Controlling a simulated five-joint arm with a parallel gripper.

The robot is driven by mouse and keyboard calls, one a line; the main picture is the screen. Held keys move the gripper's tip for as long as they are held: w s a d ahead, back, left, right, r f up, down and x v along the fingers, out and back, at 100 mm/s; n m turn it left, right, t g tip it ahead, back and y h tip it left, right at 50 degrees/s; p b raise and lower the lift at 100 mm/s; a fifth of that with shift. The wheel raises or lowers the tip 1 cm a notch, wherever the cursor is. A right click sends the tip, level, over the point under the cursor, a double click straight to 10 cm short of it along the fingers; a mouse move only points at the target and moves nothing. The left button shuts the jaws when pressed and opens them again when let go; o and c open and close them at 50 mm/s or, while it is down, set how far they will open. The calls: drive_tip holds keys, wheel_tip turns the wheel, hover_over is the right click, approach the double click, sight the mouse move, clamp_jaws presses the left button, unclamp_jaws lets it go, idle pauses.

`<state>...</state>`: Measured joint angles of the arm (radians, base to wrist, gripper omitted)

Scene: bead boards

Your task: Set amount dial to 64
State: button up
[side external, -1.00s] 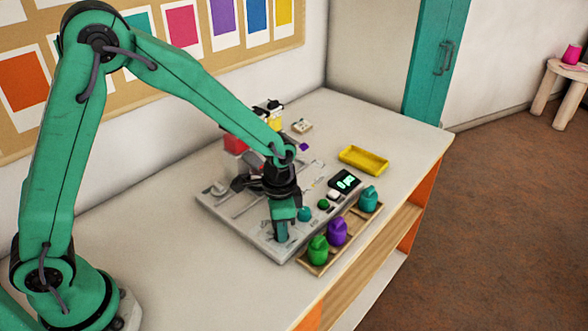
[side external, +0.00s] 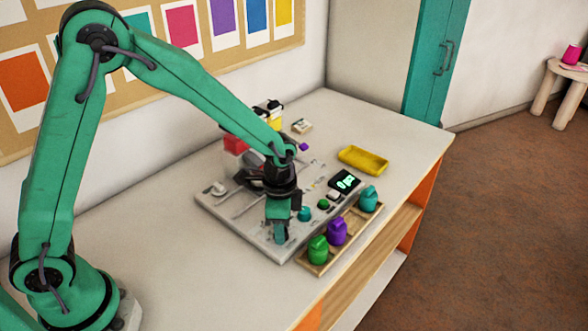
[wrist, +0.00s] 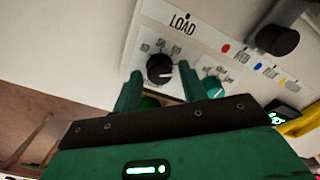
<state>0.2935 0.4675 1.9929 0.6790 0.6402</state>
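A black dial (wrist: 160,70) with a white pointer and a ring of small scale marks sits on the grey panel, under the word LOAD. I cannot read the scale. My gripper (wrist: 159,68) points down at the panel, its two green fingers on either side of this dial. A narrow gap shows between dial and fingers, so the gripper looks open around it. In the side view my gripper (side external: 279,240) hides the dial. The panel's black display (side external: 345,181) shows green digits, something like 063, too small to read surely.
A teal dial (wrist: 213,87) sits close to the right finger. Green, purple and teal lidded pots (side external: 337,232) stand in a wooden tray along the panel's front edge. A yellow tray (side external: 363,160) lies behind the display.

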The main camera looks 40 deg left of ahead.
drive_tip(key=shift+o, duration=0.2)
wheel_tip(320, 180, up, 8)
drive_tip(key=shift+f, duration=0.25)
drive_tip(key=shift+r, duration=0.1)
idle(0.4)
drive_tip(key=s+a+r+n+t, duration=0.2)
drive_tip(key=s+a+r+n, duration=0.3)
drive_tip(key=s+a+r, duration=0.1)
drive_tip(key=s+a+r+n+t, duration=0.3)
drive_tip(key=s+a+r+n, duration=0.2)
drive_tip(key=s, duration=0.6)
wheel_tip(320, 180, up, 3)
drive_tip(key=shift+s+a+f+n+t, duration=0.1)
drive_tip(key=shift+s+a+n+t, duration=0.2)
drive_tip(key=shift+a, duration=0.2)
